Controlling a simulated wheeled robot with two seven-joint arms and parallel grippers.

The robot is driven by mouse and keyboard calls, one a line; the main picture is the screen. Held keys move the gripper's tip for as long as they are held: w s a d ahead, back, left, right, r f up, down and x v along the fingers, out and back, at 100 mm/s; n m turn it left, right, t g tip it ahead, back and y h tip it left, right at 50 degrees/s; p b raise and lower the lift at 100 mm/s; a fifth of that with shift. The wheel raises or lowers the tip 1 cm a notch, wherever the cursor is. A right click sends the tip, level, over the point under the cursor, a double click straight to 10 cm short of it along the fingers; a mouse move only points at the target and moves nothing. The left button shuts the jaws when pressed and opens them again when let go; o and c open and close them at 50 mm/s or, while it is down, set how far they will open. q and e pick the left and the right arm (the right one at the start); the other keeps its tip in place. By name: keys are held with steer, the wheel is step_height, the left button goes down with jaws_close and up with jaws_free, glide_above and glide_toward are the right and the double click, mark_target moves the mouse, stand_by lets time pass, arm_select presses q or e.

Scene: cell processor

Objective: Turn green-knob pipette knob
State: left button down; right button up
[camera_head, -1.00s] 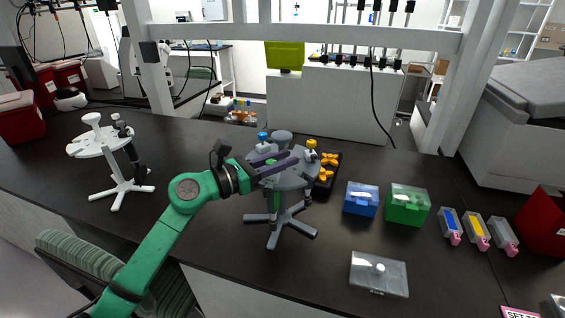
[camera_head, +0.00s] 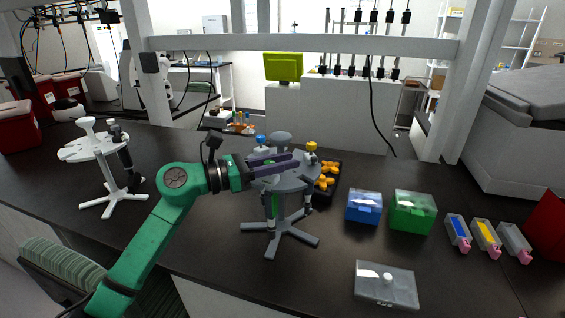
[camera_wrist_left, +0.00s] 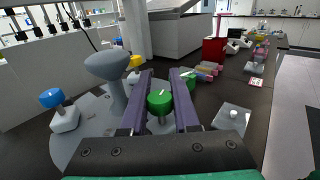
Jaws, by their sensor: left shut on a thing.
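The green pipette knob (camera_wrist_left: 160,101) sits between the two purple fingers of my left gripper (camera_wrist_left: 165,85) in the left wrist view, and the fingers are closed on its sides. In the head view the left gripper (camera_head: 275,165) reaches over the grey pipette stand (camera_head: 278,237), and the green-knob pipette hangs on the stand's near side. A blue knob (camera_head: 261,140) and a yellow knob (camera_head: 311,147) also stand on the rack's top, beside the gripper. A grey mushroom-shaped post (camera_head: 279,139) rises at the stand's centre. My right gripper is not seen.
A white stand (camera_head: 96,152) with a pipette stands at the left. A dark tray with orange pieces (camera_head: 326,181) lies behind the grey stand. A blue box (camera_head: 364,206), a green box (camera_head: 412,212) and a clear lidded box (camera_head: 386,286) lie to the right. The front bench is partly clear.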

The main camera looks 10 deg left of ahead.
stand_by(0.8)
arm_select(q)
steer(key=c, duration=0.9)
jaws_free()
